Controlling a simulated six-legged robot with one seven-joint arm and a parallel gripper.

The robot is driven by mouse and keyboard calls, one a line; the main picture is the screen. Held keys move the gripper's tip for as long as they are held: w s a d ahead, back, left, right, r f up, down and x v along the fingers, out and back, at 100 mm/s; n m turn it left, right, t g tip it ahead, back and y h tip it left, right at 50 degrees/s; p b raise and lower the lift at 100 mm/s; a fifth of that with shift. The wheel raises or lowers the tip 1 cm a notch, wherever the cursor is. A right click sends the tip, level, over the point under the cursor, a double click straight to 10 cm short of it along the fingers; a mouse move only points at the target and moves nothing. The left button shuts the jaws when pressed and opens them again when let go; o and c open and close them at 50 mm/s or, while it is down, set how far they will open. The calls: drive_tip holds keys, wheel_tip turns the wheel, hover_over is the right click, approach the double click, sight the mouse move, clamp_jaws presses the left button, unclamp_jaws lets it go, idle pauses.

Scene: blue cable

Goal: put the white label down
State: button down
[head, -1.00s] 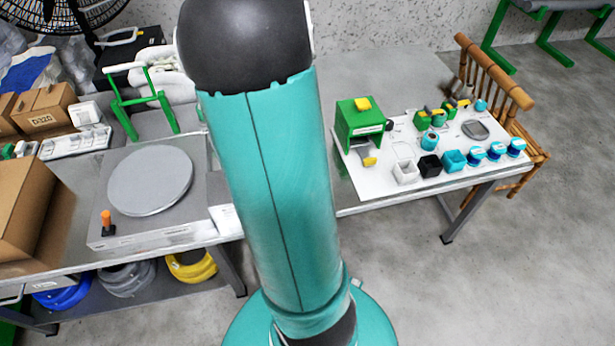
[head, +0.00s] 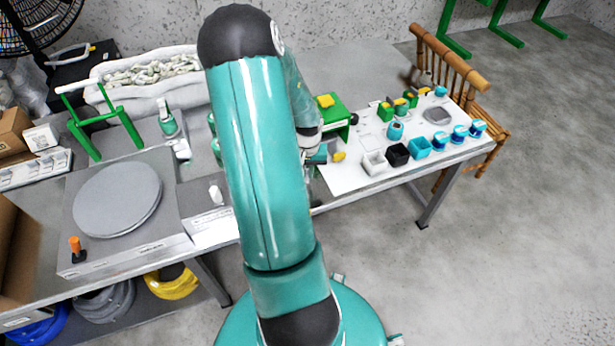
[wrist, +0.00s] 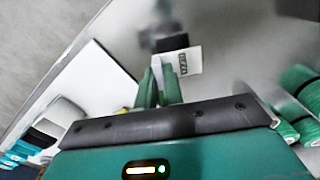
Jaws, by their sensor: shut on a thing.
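The white label (wrist: 188,62), with small dark print, shows in the wrist view at the tips of my gripper (wrist: 158,72). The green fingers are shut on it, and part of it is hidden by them. A dark blurred object (wrist: 169,42) lies just beyond the label; I cannot tell whether they touch. In the head view my gripper is mostly hidden behind my arm, near the left end of the white mat (head: 340,186). I cannot make out the label there.
A round grey turntable (head: 118,200), a green stand (head: 105,128) and a white tray of coils (head: 150,70) are left.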

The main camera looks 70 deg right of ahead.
sight(308, 177)
drive_tip(key=shift+f, duration=1.55)
drive_tip(key=shift+f, duration=0.1)
drive_tip(key=c, duration=1.5)
unclamp_jaws()
drive_tip(key=shift+c, duration=0.2)
wheel_tip(308, 177, up, 12)
drive_tip(key=shift+r, duration=0.1)
